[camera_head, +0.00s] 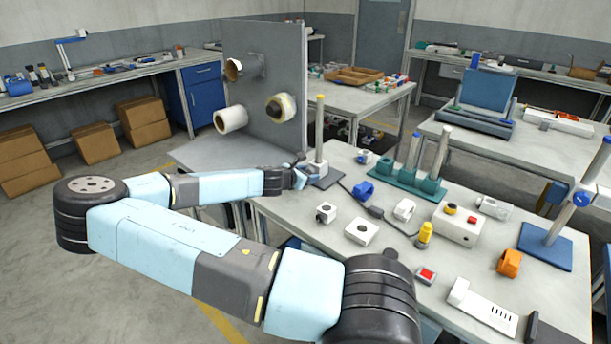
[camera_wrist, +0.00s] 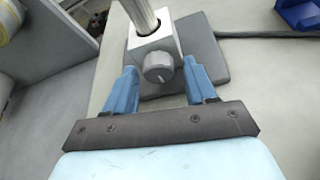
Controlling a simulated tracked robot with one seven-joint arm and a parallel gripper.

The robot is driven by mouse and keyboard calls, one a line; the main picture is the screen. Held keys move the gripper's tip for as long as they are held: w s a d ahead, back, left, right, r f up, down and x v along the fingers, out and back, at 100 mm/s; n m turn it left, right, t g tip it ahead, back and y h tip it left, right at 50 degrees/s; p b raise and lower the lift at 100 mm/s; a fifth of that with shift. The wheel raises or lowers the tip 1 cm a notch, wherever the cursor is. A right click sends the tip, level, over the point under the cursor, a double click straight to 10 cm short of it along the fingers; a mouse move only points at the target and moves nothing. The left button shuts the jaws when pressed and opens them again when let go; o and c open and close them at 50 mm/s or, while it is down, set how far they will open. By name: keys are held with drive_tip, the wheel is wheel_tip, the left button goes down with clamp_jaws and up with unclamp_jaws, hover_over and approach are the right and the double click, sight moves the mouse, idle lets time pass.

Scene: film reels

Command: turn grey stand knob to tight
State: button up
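The grey stand has a dark flat base (camera_head: 329,178), a light block and an upright rod with a yellow tip (camera_head: 320,115). It stands at the left end of the workbench. In the wrist view the round grey knob (camera_wrist: 158,67) faces me on the front of the block (camera_wrist: 153,43), with a pale line mark on its face. My gripper (camera_wrist: 160,75) is open, with one blue finger on each side of the knob and a visible gap at both sides. In the head view my gripper (camera_head: 303,178) is beside the stand, and the knob cannot be made out.
A grey upright panel (camera_head: 283,85) with film reels (camera_head: 232,119) stands left of the stand. A green rack (camera_head: 432,187) with rods stands farther right.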

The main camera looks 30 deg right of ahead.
drive_tip(key=c, duration=0.9)
drive_tip(key=shift+s+m, duration=0.1)
drive_tip(key=shift+m, duration=0.4)
drive_tip(key=o, duration=1)
drive_tip(key=shift+o, duration=0.2)
drive_tip(key=v, duration=1.3)
drive_tip(key=shift+s+a, duration=0.15)
drive_tip(key=shift+s, duration=0.2)
